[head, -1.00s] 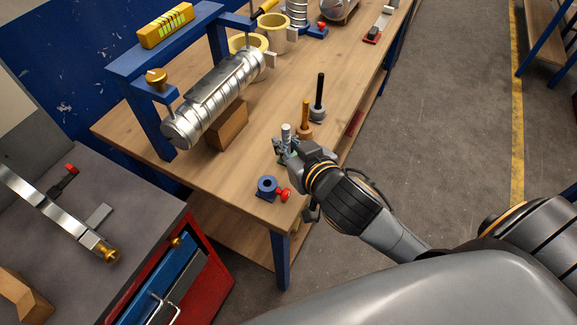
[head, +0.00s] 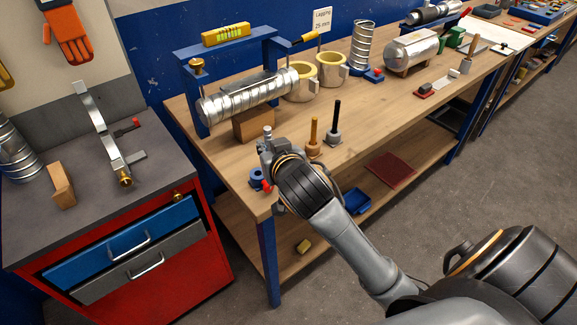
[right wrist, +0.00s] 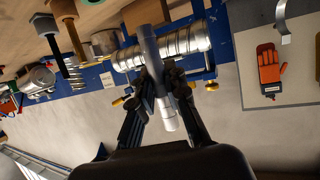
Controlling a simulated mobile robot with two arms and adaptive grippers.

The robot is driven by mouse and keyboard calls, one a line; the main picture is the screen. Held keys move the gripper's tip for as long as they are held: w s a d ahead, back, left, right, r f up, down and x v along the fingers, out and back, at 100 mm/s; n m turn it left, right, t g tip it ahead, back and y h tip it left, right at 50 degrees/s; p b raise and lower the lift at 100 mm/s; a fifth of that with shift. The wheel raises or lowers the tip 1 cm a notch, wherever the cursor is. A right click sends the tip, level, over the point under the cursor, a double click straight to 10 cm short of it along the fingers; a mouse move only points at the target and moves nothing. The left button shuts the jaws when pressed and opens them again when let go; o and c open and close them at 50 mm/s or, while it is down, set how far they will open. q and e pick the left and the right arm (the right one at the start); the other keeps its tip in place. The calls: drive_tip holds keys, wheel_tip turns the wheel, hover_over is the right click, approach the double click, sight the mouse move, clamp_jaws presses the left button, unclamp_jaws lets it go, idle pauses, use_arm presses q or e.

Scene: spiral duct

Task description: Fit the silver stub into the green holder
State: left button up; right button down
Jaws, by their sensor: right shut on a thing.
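My right gripper (head: 267,146) is shut on the silver stub (head: 267,131), whose top stands up out of the fingers in the head view. It is over the near end of the workbench, close to a blue ring fitting with a red knob. In the right wrist view, the stub (right wrist: 168,112) runs between the fingers (right wrist: 160,78) as a grey rod with a bright end. A green block (head: 455,38), possibly the green holder, sits far back on the bench, well away from the gripper. My left gripper is out of view.
The blue ring fitting (head: 257,178) is beside the gripper. Orange (head: 314,138) and black (head: 335,124) upright handles stand to its right. The bench middle (head: 380,105) is mostly clear.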

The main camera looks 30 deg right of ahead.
drive_tip(key=w+d+f+p, duration=0.1)
drive_tip(key=w+d+f, duration=0.2)
drive_tip(key=w+d+f+p, duration=0.1)
drive_tip(key=w+d+f, duration=0.1)
drive_tip(key=d+f, duration=0.1)
drive_tip(key=w+d+f, duration=0.3)
drive_tip(key=d, duration=0.1)
drive_tip(key=shift+w+d+f+p, duration=0.25)
drive_tip(key=shift+w+d+p, duration=0.1)
drive_tip(key=shift+d+p, duration=0.05)
drive_tip(key=f, duration=0.1)
drive_tip(key=f+p, duration=0.1)
drive_tip(key=f, duration=0.1)
drive_tip(key=shift+w+d+f, duration=0.1)
drive_tip(key=shift+w+d, duration=0.05)
drive_tip(key=shift+d, duration=0.05)
drive_tip(key=shift+f, duration=0.45)
drive_tip(key=c, duration=1.4)
unclamp_jaws()
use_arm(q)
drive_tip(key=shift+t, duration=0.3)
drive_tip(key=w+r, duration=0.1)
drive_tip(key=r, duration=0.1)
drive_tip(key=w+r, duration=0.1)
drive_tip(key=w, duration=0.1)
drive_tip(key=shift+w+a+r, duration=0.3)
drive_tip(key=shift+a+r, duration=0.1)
use_arm(e)
drive_tip(key=shift+o, duration=0.2)
